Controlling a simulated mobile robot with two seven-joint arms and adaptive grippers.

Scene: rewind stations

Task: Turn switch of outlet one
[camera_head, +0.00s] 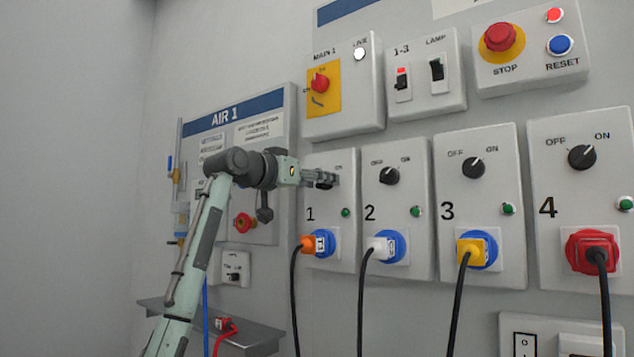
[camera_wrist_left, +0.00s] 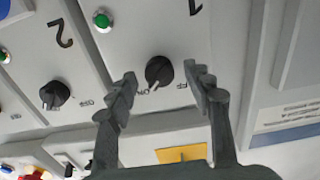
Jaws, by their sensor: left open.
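The panel of outlet one (camera_head: 331,230), marked 1, is on the wall with a green button and a blue socket holding an orange plug. Its black switch knob (camera_wrist_left: 158,72) shows in the left wrist view between my open fingertips, with a visible gap at each side. The knob's white line points down in that view, toward the ON label side. My right gripper is in neither view.
The panel of outlet two (camera_head: 398,235) with its own knob (camera_head: 389,176) is close on the right. The MAIN 1 box (camera_head: 350,105) juts out above. Panels three and four follow to the right, with black cables hanging below. A grey shelf (camera_head: 250,335) is below left.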

